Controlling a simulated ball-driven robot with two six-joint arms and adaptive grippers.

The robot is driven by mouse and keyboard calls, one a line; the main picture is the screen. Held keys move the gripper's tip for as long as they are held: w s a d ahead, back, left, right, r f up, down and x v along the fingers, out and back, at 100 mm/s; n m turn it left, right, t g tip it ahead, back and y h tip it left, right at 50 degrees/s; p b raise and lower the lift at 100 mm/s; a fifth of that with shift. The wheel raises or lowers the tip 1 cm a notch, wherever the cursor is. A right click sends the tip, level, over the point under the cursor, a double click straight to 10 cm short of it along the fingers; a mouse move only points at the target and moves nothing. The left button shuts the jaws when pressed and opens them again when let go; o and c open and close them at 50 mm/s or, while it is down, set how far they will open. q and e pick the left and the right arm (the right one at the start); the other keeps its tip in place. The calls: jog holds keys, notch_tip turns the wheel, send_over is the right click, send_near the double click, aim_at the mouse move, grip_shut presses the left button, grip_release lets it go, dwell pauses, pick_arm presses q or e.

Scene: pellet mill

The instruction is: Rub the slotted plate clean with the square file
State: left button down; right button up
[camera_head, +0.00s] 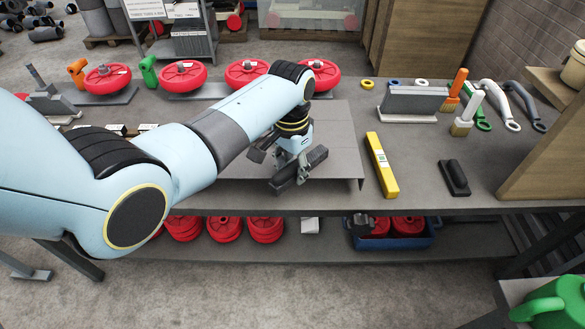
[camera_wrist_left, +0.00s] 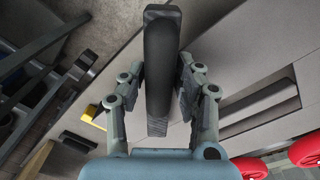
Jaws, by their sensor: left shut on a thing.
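My left gripper (camera_head: 292,172) is shut on a dark, bar-shaped thing, the square file (camera_head: 314,158), above the middle of the bench. In the left wrist view the file (camera_wrist_left: 162,60) stands between both fingers of the left gripper (camera_wrist_left: 155,95), its far end pointing up the picture. A flat grey plate (camera_head: 340,130) lies below the gripper, partly hidden by my arm. In the left wrist view a plate with long dark slots (camera_wrist_left: 262,108) shows right of the fingers. I cannot tell whether the file touches the plate. My right gripper is not in view.
A yellow bar (camera_head: 381,165) and a black block (camera_head: 453,178) lie right of the plate. Red wheels (camera_head: 247,72) line the back edge. A wooden panel (camera_head: 545,150) bounds the right side.

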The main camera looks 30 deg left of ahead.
pick_arm(q)
jog(key=shift+s, duration=0.25)
jog(key=shift+w+a+r, duration=0.1)
jog(key=shift+r, duration=3.4)
